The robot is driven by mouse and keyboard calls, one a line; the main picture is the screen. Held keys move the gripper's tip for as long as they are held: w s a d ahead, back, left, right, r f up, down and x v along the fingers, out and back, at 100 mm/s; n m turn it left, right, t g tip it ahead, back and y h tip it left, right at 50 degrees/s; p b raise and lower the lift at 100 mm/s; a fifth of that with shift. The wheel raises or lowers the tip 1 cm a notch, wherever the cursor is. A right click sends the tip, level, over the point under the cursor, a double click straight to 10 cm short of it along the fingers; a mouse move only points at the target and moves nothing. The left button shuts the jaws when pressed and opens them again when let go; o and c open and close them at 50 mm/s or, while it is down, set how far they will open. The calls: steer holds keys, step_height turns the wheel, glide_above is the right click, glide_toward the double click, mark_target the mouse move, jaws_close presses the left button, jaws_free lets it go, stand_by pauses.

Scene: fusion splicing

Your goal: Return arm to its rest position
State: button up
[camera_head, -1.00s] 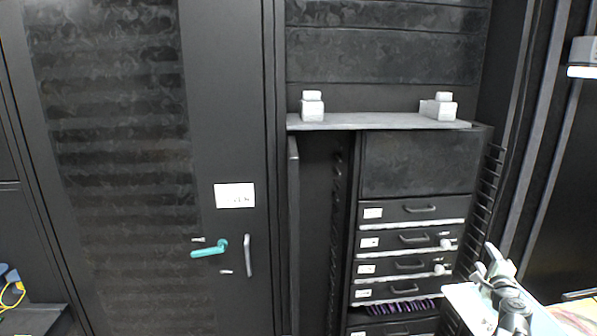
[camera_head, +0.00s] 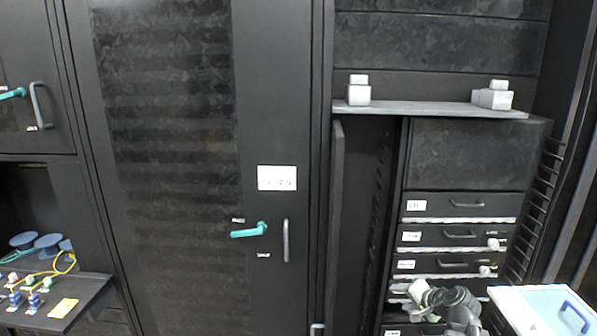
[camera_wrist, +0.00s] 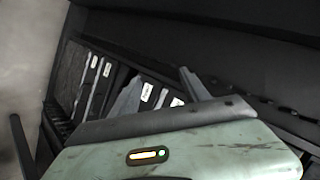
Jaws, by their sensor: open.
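My arm (camera_head: 458,306) shows at the lower right of the head view, in front of the drawer cabinet and left of a white-topped case. It looks folded low, with a pale end part at its upper left. In the wrist view my gripper (camera_wrist: 160,92) has two grey pointed fingers standing apart, with nothing seen between them. The pale green housing below them, with a small lit indicator, fills the lower part of that view.
A drawer cabinet (camera_head: 459,207) with labelled drawers stands behind the arm. The white-topped case (camera_head: 535,302) with a blue handle is at its right. A tall black cabinet door (camera_head: 262,110) has a teal handle (camera_head: 250,231). A shelf (camera_head: 85,300) at left holds connectors and cables.

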steer(key=s+a+f+n+g+h+b, duration=0.3)
steer(key=s+a+f+n+g, duration=0.6)
steer(key=s+a+f, duration=0.5)
steer(key=shift+a+f+n+g+b, duration=0.25)
steer(key=shift+a+n+g+b, duration=0.25)
steer(key=shift+a, duration=0.65)
steer(key=c, duration=0.4)
steer(key=shift+d, duration=0.1)
